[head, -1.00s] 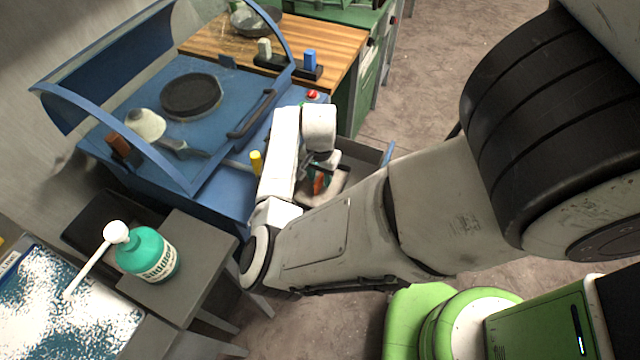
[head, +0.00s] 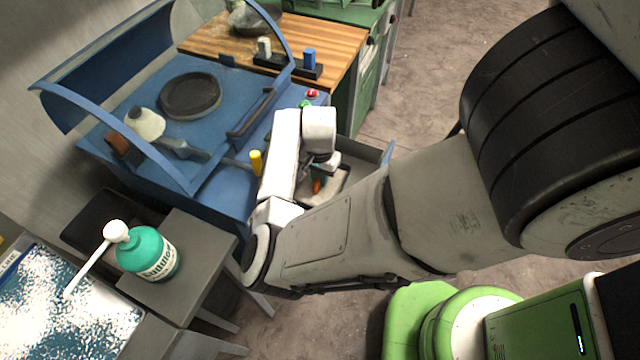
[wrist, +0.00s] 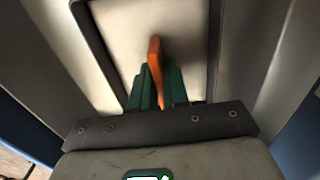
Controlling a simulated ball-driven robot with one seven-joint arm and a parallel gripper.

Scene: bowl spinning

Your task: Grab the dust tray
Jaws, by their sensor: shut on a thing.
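The dust tray, a pale flat rectangular piece with an upright orange handle, sits low in the grey drawer in the head view (head: 335,192). In the wrist view its pale surface (wrist: 118,45) lies below my gripper, with a dark rim around it. My gripper (wrist: 157,88) points down, its green fingers shut on the orange handle (wrist: 155,58). In the head view the gripper (head: 320,180) is small and partly hidden by my arm. Whether the tray is lifted off the drawer floor I cannot tell.
The drawer (head: 370,150) stands open from the blue machine (head: 225,185), its walls close around my gripper. A yellow knob (head: 256,162) is left of my wrist. A teal bottle (head: 148,258) stands on a grey stand at lower left. Open floor lies to the right.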

